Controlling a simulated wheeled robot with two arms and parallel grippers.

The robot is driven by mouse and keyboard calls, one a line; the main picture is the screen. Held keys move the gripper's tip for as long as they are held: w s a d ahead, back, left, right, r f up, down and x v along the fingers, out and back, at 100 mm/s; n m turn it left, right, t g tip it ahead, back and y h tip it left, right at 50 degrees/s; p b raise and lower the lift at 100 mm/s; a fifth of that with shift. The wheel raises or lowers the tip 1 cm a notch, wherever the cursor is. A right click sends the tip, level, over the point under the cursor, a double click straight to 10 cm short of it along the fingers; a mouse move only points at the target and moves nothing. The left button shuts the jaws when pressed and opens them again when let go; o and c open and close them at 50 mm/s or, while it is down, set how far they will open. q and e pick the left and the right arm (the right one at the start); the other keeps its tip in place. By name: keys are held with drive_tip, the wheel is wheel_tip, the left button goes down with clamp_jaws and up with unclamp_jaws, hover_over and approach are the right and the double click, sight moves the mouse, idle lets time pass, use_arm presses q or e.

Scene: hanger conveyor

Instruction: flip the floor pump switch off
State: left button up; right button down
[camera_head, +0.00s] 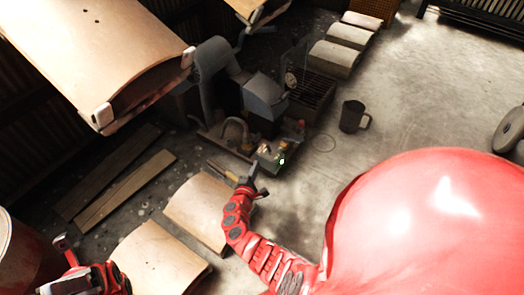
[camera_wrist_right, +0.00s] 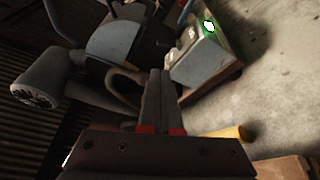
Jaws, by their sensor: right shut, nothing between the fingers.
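The switch lever's position is too small to tell. The grey pump machine (camera_head: 264,96) stands just behind the box. My right gripper (camera_head: 248,183) is just in front of the box, shut and empty. In the wrist view its fingers (camera_wrist_right: 160,73) are together, pointing beside the box with a visible gap. My left gripper (camera_head: 62,243) is at the lower left, its fingers unclear.
A dark mug (camera_head: 353,116) stands right of the pump on open concrete floor. Curved tan panels (camera_head: 200,210) and wooden planks (camera_head: 125,180) lie at the left. A large panel (camera_head: 95,50) hangs at the upper left. A yellow object (camera_wrist_right: 237,133) lies near my right gripper.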

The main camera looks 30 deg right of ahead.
sight(262, 155)
use_arm(q)
drive_tip(key=s+a+r+m+t+y+b, duration=0.25)
drive_tip(key=s+m+t+y, duration=0.25)
drive_tip(key=m+y, duration=0.45)
use_arm(e)
drive_tip(key=b+x, duration=0.2)
drive_tip(key=x, duration=0.7)
drive_tip(key=shift+f+b, duration=0.1)
drive_tip(key=shift+b, duration=0.3)
use_arm(q)
drive_tip(key=s+a+f+m+t+y, duration=0.3)
drive_tip(key=s+a+f+t+y, duration=0.2)
drive_tip(key=s+a+t, duration=0.5)
drive_tip(key=shift+a+t, duration=0.45)
drive_tip(key=shift+t, duration=0.95)
use_arm(e)
drive_tip(key=shift+w+d, duration=0.15)
drive_tip(key=shift+d, duration=0.05)
use_arm(q)
drive_tip(key=shift+r+m+y, duration=0.15)
drive_tip(key=shift+m+y, duration=0.1)
